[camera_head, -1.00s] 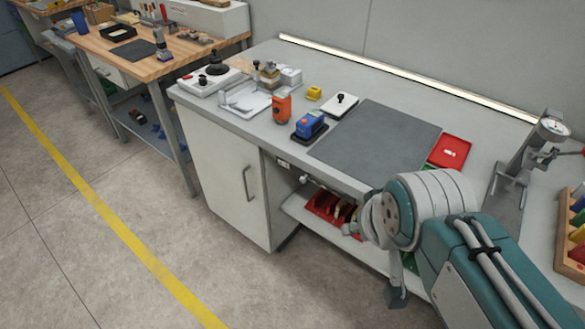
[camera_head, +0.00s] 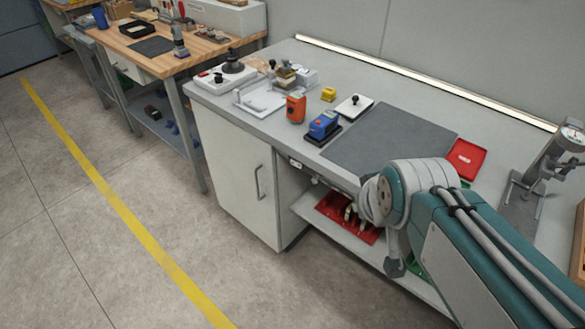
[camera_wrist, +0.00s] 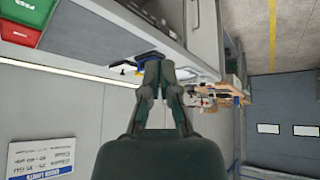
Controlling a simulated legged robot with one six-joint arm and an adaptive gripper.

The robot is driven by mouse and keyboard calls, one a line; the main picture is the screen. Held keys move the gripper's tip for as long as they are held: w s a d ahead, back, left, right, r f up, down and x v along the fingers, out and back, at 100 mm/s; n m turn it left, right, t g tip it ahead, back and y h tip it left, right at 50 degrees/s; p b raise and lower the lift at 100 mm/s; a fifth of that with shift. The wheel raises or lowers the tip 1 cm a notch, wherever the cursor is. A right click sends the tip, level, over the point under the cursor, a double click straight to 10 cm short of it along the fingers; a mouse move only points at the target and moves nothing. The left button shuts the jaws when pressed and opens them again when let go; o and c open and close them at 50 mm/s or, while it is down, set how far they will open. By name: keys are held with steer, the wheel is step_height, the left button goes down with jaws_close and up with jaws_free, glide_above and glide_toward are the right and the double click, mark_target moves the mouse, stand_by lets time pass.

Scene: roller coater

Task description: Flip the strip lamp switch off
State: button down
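The lit strip lamp (camera_head: 430,80) runs along the back of the grey workbench (camera_head: 360,88), at the foot of the wall. It also shows as a bright line in the upside-down wrist view (camera_wrist: 60,69). A small white plate (camera_head: 296,163) sits on the bench's front edge, with a pale knob-like part to its right; I cannot tell if either is the lamp's switch. My gripper (camera_wrist: 162,66) points along the bench in the wrist view, its fingers close together and nothing seen held. In the head view my arm hides it.
A blue device (camera_head: 323,125), an orange device (camera_head: 296,107), a yellow block (camera_head: 328,94) and a dark mat (camera_head: 385,142) lie on the bench. A red tray (camera_head: 466,158) and a gauge stand (camera_head: 545,165) are at right. The floor at left is clear.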

steer(key=w+a+f+n+t, duration=0.2)
steer(key=w+f+n, duration=0.15)
steer(key=w, duration=0.45)
steer(key=w+a+f+n+t+y, duration=0.1)
steer(key=w+a+f+n+t, duration=0.2)
steer(key=w, duration=0.4)
steer(key=w+a+f+n+t, duration=0.1)
steer(key=w+f+n, duration=0.2)
steer(key=w+f, duration=0.35)
steer(key=w+a+f+n+t, duration=0.1)
steer(key=a+f+n+t, duration=0.1)
steer(key=f+n, duration=0.2)
steer(key=w+a+f+n+t+y, duration=0.1)
steer(key=a+f+n+t, duration=0.1)
steer(key=f, duration=0.8)
steer(key=shift+a+f+n+t, duration=0.35)
steer(key=shift+n+t, duration=0.15)
steer(key=shift+n, duration=0.55)
steer(key=shift+w, duration=0.1)
